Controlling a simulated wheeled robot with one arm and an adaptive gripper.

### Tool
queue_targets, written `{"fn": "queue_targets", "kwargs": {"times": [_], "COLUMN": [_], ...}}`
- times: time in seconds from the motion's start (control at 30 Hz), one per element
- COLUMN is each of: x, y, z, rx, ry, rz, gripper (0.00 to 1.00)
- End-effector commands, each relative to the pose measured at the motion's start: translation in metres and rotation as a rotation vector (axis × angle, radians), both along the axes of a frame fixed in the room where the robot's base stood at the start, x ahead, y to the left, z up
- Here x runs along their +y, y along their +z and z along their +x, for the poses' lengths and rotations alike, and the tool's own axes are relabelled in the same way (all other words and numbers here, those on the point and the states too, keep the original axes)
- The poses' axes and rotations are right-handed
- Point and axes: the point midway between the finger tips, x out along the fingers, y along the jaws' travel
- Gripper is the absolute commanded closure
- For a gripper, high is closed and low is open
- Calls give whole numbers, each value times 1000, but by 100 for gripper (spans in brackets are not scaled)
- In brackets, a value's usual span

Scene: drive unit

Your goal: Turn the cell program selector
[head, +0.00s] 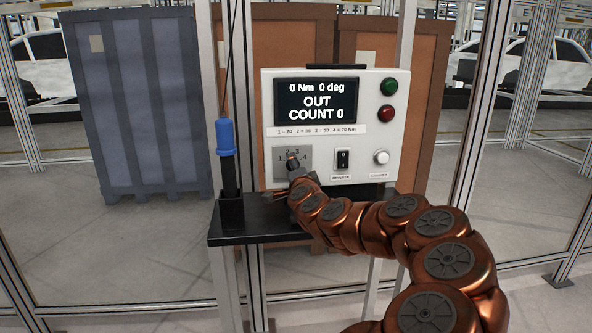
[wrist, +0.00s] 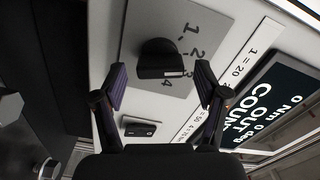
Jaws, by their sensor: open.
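The program selector is a black knob (wrist: 162,58) on a grey plate (wrist: 140,25) marked 1 to 4, seen in the wrist view. The knob's exact setting is hard to read. My gripper (wrist: 160,68) is open, with one finger on each side of the knob and visible gaps between. In the head view my gripper (head: 292,172) is in front of the grey plate (head: 306,153) at the lower left of the white control box (head: 335,150) and hides part of it. The display (head: 317,101) reads 0 Nm, 0 deg, OUT, COUNT 0.
A black rocker switch (head: 343,160) and a white round button (head: 381,157) sit right of the selector. Green (head: 389,87) and red (head: 387,113) lamps are above. A blue-handled tool (head: 225,137) stands in a holder at left. The black shelf (head: 250,230) lies below.

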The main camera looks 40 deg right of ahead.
Motion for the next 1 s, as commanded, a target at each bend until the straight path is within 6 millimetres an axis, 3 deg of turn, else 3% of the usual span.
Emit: {"fn": "queue_targets", "kwargs": {"times": [0.6, 1.0], "x": [36, 43], "y": [0, 0], "z": [-50, -56], "rx": [0, 0], "ry": [-3, 1], "rz": [0, 0], "gripper": [27, 27]}}
